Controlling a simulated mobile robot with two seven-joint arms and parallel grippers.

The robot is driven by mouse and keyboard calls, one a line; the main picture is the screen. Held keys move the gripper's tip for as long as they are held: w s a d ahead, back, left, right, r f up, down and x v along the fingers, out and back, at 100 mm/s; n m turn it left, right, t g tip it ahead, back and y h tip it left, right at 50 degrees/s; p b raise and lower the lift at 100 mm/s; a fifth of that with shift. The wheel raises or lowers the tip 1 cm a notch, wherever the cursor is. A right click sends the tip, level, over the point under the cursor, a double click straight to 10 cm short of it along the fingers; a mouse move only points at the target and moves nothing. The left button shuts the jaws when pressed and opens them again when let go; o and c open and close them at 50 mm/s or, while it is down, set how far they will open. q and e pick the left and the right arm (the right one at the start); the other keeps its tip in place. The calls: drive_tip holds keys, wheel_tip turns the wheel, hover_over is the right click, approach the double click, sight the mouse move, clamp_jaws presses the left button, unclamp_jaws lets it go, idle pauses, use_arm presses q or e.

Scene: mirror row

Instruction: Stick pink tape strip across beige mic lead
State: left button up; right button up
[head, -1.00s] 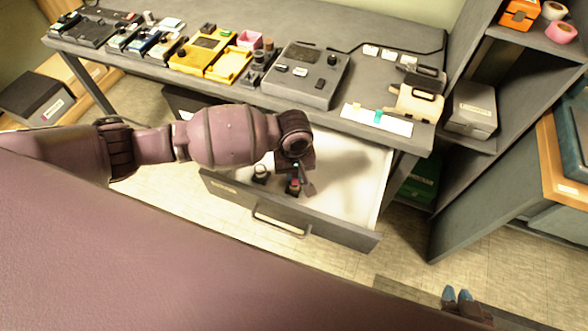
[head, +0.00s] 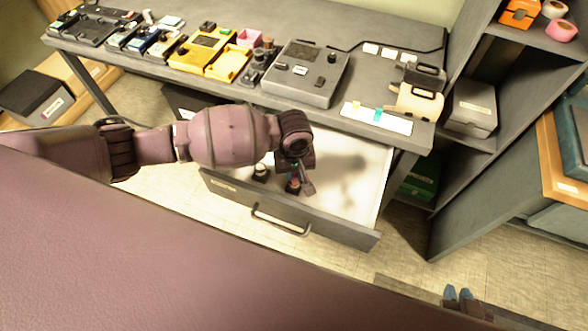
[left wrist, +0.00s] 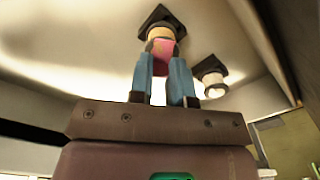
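My left gripper (head: 300,182) reaches down into the open drawer. In the left wrist view its two blue fingers (left wrist: 165,85) stand on either side of a small pink piece (left wrist: 164,50) with a beige part and a dark square end (left wrist: 160,20). I cannot tell if the fingers press on it. My arm partly hides it in the head view. On the desk, a white card (head: 397,124) carries a yellowish strip and a teal strip (head: 377,115). I cannot make out a beige mic lead clearly. My right gripper's blue tips (head: 457,297) show close together at bottom right, away from the desk.
The open drawer (head: 345,235) has a second small dark-and-white piece (head: 260,172), also in the left wrist view (left wrist: 212,78). Above are a grey console (head: 305,75), yellow trays (head: 205,52) and a black cable. A shelf unit (head: 470,180) stands right of the desk.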

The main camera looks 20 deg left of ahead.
use_arm(q)
drive_tip(key=o, duration=0.5)
use_arm(e)
drive_tip(key=shift+a, duration=0.15)
use_arm(q)
wheel_tip(320, 180, up, 11)
drive_tip(key=p, duration=0.3)
drive_tip(key=shift+f, duration=0.15)
use_arm(e)
drive_tip(key=shift+s+d+r, duration=0.25)
drive_tip(key=shift+s+d, duration=0.1)
drive_tip(key=shift+s, duration=0.4)
drive_tip(key=shift+a, duration=0.1)
